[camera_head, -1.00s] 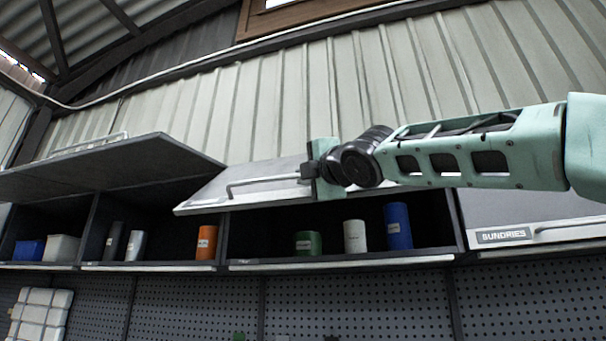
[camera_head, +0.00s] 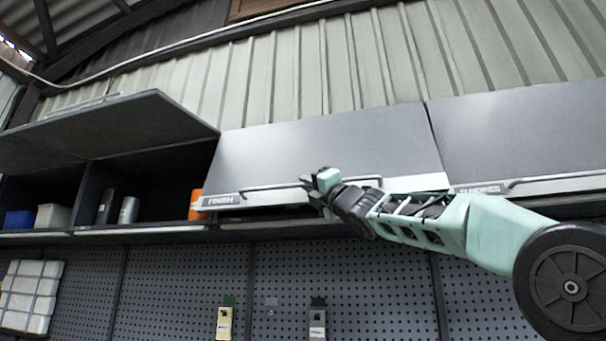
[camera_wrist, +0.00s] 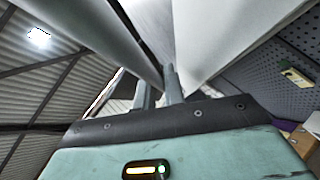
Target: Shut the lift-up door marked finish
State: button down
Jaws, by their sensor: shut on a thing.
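The lift-up door marked finish (camera_head: 320,145) is a grey panel in the middle of the cabinet row, swung down nearly over its compartment. A narrow dark gap shows below its lower edge. Its label (camera_head: 221,200) is at the lower left, beside a long bar handle (camera_head: 268,188). My gripper (camera_head: 311,188) is at the handle's middle and shut on it. In the wrist view, my gripper's fingers (camera_wrist: 160,88) point toward a pale panel surface (camera_wrist: 215,40); the handle between them is hard to make out.
The door on the left (camera_head: 110,130) is raised, with grey cylinders (camera_head: 129,210) and an orange can (camera_head: 195,204) below it. The sundries door (camera_head: 520,135) on the right is down. A pegboard (camera_head: 380,280) with hanging items runs beneath.

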jog(key=w+n, duration=0.1)
jog(key=w+d+f+y+p, duration=0.1)
jog(key=w, duration=0.1)
jog(key=w+n+y, duration=0.1)
jog(key=w, duration=0.1)
jog(key=shift+d+f+n+g, duration=0.3)
jog(key=shift+d+g, duration=0.1)
jog(key=shift+w+d+f+p, duration=0.1)
jog(key=shift+w+d+p, duration=0.1)
jog(key=shift+w+p, duration=0.2)
jog(key=shift+w+d+f+p, duration=0.1)
jog(key=shift+w+d+p, duration=0.15)
jog(key=shift+w, duration=0.25)
jog(key=c, duration=1.5)
grip_release()
jog(key=shift+w+d, duration=0.1)
jog(key=shift+w, duration=0.05)
jog(key=shift+f, duration=0.1)
